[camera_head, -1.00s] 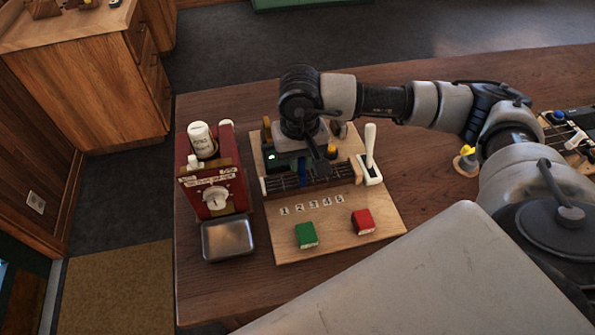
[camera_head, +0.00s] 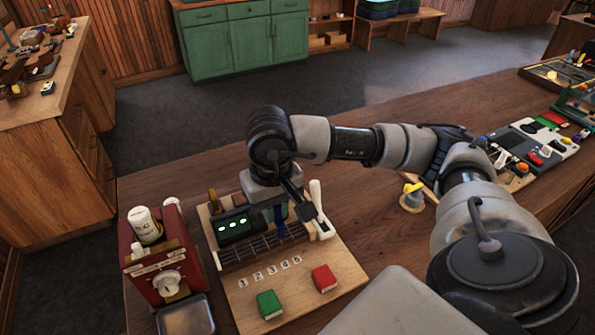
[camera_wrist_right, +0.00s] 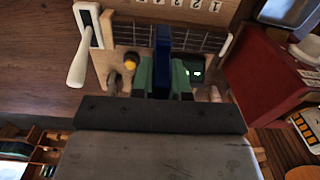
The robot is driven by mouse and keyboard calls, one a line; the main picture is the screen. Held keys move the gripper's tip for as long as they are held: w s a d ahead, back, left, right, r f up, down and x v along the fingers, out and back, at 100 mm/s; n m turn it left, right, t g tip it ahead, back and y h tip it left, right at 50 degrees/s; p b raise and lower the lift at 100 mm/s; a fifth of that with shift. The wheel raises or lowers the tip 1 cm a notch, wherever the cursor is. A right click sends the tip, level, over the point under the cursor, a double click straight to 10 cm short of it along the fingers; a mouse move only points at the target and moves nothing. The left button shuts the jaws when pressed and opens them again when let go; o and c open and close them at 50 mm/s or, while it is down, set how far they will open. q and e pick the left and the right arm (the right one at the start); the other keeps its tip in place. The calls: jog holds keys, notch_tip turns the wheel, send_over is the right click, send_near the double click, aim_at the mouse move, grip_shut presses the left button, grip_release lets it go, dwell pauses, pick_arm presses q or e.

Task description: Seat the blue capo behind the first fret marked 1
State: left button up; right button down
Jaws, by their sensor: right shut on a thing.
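The blue capo (camera_head: 280,222) is held in my right gripper (camera_head: 279,207). In the wrist view the capo (camera_wrist_right: 163,50) stands between the green-sided fingers (camera_wrist_right: 163,78), shut on it. It is over the fretted neck (camera_head: 262,247), roughly in line with the higher number labels and well to the right of label 1 (camera_head: 243,284). I cannot tell whether it touches the strings. In the wrist view the neck (camera_wrist_right: 215,42) runs across behind the capo. My left gripper is not in view.
The wooden board carries a lit display box (camera_head: 235,226), a white lever (camera_head: 318,208) close right of the gripper, and green (camera_head: 269,304) and red (camera_head: 324,278) blocks. A red dispenser (camera_head: 160,262) with a metal tray (camera_head: 186,316) stands left. A yellow-topped cone (camera_head: 412,196) is right.

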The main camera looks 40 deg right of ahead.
jog(key=p, duration=0.5)
send_near(232, 255)
jog(key=shift+w+f, duration=0.15)
jog(key=shift+f, duration=0.15)
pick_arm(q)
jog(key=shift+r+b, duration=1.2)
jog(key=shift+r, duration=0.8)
pick_arm(e)
jog(key=shift+f, duration=2.95)
pick_arm(q)
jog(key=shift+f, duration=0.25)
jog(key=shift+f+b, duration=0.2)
jog(key=shift+b, duration=0.25)
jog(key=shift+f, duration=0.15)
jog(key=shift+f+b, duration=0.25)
jog(key=shift+b, duration=0.15)
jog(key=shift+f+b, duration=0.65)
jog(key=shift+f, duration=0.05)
pick_arm(e)
jog(key=shift+f, duration=0.6)
